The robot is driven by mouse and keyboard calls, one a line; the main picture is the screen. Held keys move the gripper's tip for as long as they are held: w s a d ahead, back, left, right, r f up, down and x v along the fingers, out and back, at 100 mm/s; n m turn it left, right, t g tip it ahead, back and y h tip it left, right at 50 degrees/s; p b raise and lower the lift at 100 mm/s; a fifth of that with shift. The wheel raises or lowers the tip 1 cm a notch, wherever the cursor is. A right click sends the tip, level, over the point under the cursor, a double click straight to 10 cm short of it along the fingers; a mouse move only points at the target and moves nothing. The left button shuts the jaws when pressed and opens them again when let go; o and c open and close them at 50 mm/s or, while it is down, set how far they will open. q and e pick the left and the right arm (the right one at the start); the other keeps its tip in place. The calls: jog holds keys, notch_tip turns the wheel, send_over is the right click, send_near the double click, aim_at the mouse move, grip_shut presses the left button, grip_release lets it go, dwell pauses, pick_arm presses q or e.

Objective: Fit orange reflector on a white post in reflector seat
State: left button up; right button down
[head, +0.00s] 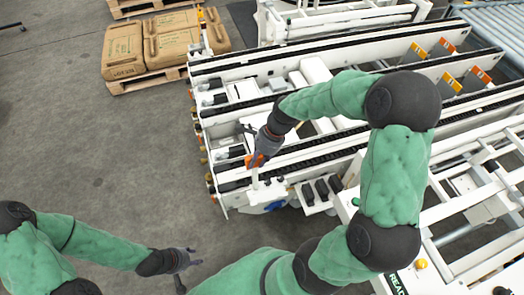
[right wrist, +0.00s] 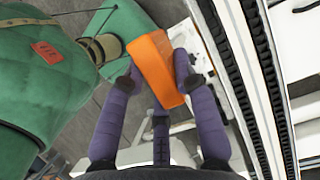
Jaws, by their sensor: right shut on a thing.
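The orange reflector (right wrist: 155,68) is between the purple-grey fingers of my right gripper (right wrist: 158,74) in the right wrist view. It is a flat, elongated block, held tilted. In the head view the reflector (head: 255,161) shows as a small orange patch at the tip of my right gripper (head: 262,157). A white post (head: 255,180) stands just below it at the conveyor's near left end. I cannot tell whether reflector and post touch. The reflector seat is not distinguishable. My left gripper (head: 190,268) is open and empty above the floor at the lower left.
White conveyor frames with black chain rails (head: 330,70) fill the middle and right. Orange and white reflectors (head: 447,45) stand on the far rails. Brown sacks (head: 124,50) lie on wooden pallets at the back left. The grey floor at left is clear.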

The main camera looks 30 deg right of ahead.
jog(key=shift+s+a+f+b, duration=0.1)
jog(key=shift+f+b, duration=0.35)
jog(key=shift+b, duration=0.1)
notch_tip(320, 180, down, 6)
jog(key=b, duration=0.6)
dwell(0.7)
jog(key=shift+f, duration=0.95)
dwell(1.5)
jog(key=c, duration=0.9)
grip_release()
